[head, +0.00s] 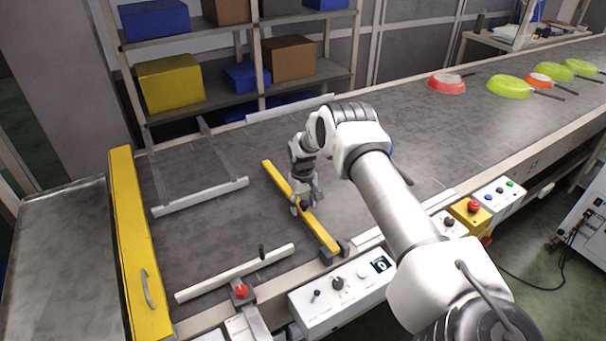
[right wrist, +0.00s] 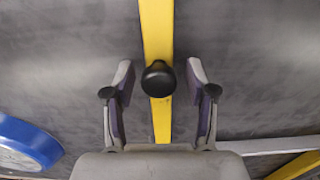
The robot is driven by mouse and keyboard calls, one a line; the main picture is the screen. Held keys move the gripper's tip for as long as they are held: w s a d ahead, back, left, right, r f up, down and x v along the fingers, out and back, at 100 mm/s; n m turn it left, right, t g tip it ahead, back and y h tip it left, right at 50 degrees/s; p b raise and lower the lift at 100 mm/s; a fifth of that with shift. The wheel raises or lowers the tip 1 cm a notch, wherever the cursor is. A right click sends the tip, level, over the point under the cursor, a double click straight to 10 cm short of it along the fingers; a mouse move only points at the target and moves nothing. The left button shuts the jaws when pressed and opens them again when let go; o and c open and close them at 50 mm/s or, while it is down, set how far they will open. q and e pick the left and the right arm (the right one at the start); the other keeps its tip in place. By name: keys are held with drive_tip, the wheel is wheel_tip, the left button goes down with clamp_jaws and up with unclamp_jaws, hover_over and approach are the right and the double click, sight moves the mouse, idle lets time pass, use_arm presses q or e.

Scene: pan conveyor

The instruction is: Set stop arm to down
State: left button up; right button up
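The stop arm is a yellow bar (head: 322,231) that reaches across the grey belt from a dark mount at the near edge. It carries a black knob (right wrist: 159,78). My right gripper (head: 307,203) points down over the bar. In the right wrist view, its two fingers (right wrist: 159,105) are open, one on each side of the bar and knob, with visible gaps. The knob is not held. The gripper partly hides the bar in the head view. I cannot tell the bar's exact height above the belt. My left gripper is not in view.
A control box (head: 340,296) with knobs and a display stands at the belt's near edge. A blue pan (right wrist: 28,142) shows beside the gripper. Red and green pans (head: 447,83) sit farther up the belt. White rails (head: 235,273) lie over the belt.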

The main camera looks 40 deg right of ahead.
wheel_tip(320, 180, up, 12)
drive_tip(key=shift+w, duration=0.15)
idle(0.3)
idle(0.4)
